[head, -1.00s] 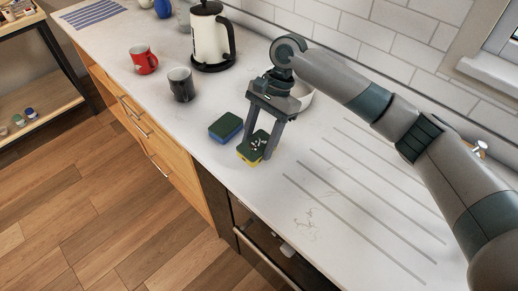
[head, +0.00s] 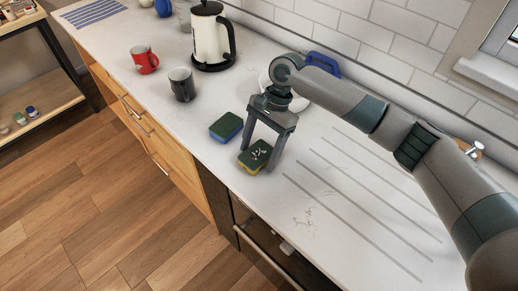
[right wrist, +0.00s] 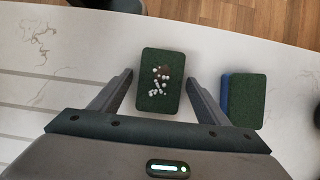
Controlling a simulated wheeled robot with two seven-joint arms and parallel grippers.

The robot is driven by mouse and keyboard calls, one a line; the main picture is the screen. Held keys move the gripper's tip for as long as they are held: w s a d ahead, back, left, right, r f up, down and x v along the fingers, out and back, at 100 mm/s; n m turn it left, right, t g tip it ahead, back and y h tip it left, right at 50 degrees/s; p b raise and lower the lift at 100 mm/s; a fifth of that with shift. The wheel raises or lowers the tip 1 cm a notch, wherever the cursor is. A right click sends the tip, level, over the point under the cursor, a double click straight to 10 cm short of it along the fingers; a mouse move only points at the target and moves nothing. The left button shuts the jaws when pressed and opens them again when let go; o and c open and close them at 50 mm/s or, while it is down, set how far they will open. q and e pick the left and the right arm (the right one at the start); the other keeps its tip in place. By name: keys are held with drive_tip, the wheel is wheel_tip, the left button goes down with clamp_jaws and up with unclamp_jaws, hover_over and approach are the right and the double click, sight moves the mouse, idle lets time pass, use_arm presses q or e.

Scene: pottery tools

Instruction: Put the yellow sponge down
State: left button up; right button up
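The yellow sponge (head: 255,157) has a dark green top with whitish specks and a yellow lower part. It lies flat on the counter near the front edge. It also shows in the right wrist view (right wrist: 160,88), green side up. My right gripper (head: 257,161) is above it, with one finger on each side. In the right wrist view my right gripper (right wrist: 162,77) is open, with a gap between each finger and the sponge. My left gripper is not in view.
A blue sponge with a green top (head: 226,126) lies close by on the left. A black mug (head: 182,85), a red mug (head: 144,60) and a kettle (head: 208,38) stand farther left. A white plate (head: 297,102) is behind my gripper. The grooved counter (head: 350,210) on the right is clear.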

idle(0.3)
drive_tip(key=shift+r, duration=0.25)
drive_tip(key=b+v, duration=0.2)
drive_tip(key=v, duration=0.9)
drive_tip(key=shift+w+d+r+b, duration=0.15)
drive_tip(key=shift+r+b, duration=0.15)
drive_tip(key=shift+b, duration=0.05)
